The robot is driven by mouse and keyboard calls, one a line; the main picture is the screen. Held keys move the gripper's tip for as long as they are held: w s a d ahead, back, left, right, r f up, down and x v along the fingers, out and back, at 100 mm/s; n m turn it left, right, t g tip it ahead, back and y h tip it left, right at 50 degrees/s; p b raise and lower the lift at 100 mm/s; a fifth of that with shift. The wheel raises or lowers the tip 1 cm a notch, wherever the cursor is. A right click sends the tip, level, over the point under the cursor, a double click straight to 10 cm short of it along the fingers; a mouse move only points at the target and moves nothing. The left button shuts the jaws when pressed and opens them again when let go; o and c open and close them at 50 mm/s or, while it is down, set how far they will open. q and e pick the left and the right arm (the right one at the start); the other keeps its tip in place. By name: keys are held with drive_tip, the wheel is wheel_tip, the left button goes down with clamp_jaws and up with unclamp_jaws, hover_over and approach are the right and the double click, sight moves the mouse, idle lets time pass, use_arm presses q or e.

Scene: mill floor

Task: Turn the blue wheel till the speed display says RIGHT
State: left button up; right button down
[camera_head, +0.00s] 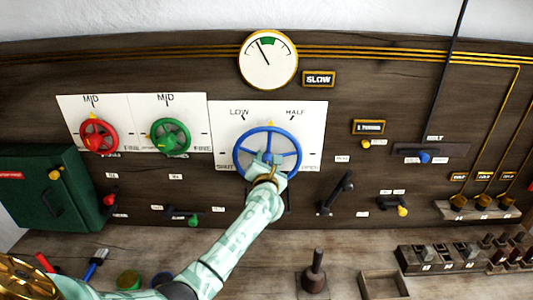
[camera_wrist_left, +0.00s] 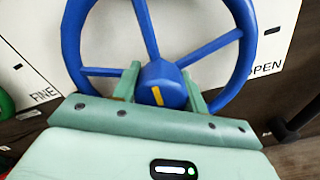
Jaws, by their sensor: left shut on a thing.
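The blue wheel (camera_head: 298,153) is mounted on a white panel marked LOW, HALF, SHUT and OPEN. A small yellow pointer shows at its top, between LOW and HALF. My left gripper (camera_head: 266,161) is at the wheel's middle, shut on its hub. In the left wrist view the fingers (camera_wrist_left: 160,88) stand on either side of the blue hub (camera_wrist_left: 160,75), which has a yellow mark. The speed display (camera_head: 319,79) reads SLOW. The round gauge (camera_head: 268,60) above has its needle left of the green zone.
A red wheel (camera_head: 99,136) and a green wheel (camera_head: 170,137) are on panels to the left. A black lever (camera_head: 337,191) is close to the right of the blue wheel. A green box (camera_head: 60,195) stands at the left. Below is a wooden bench with weights (camera_head: 314,272) and an open tray.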

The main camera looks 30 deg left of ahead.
use_arm(q)
drive_tip(key=m+p, duration=0.2)
drive_tip(key=m, duration=0.1)
drive_tip(key=shift+r+p, duration=0.1)
drive_tip(key=shift+p, duration=0.25)
drive_tip(key=shift+m+p, duration=0.6)
drive_tip(key=shift+m, duration=0.3)
drive_tip(key=shift+f, duration=0.2)
drive_tip(key=o, duration=1)
drive_tip(key=shift+r, duration=0.1)
